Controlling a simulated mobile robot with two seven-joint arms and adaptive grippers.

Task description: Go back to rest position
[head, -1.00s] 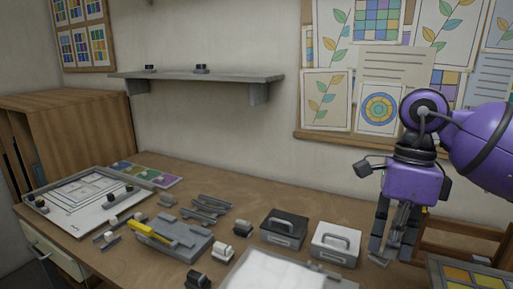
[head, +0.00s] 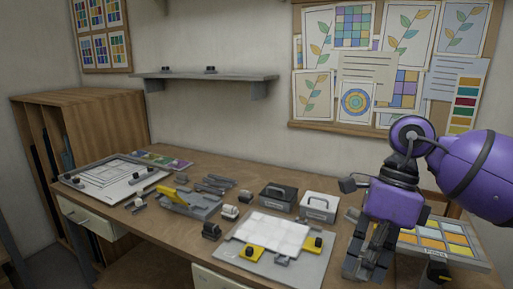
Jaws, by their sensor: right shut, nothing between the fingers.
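My right gripper (head: 362,262) hangs from the purple arm at the right of the head view, pointing down. Its fingers are closed together with nothing between them. It is in front of the tray of yellow and orange tiles and to the right of the grey board (head: 232,251) that bears a white tiled panel (head: 271,234). I cannot tell its exact height above the bench. My left gripper is not in view.
The wooden bench (head: 150,235) holds a black case (head: 277,196), a white case (head: 318,207), a grey fixture with a yellow lever (head: 190,204) and a drawing board (head: 125,187). A tray of colored tiles (head: 485,265) is at the right. A shelf (head: 205,77) is on the wall.

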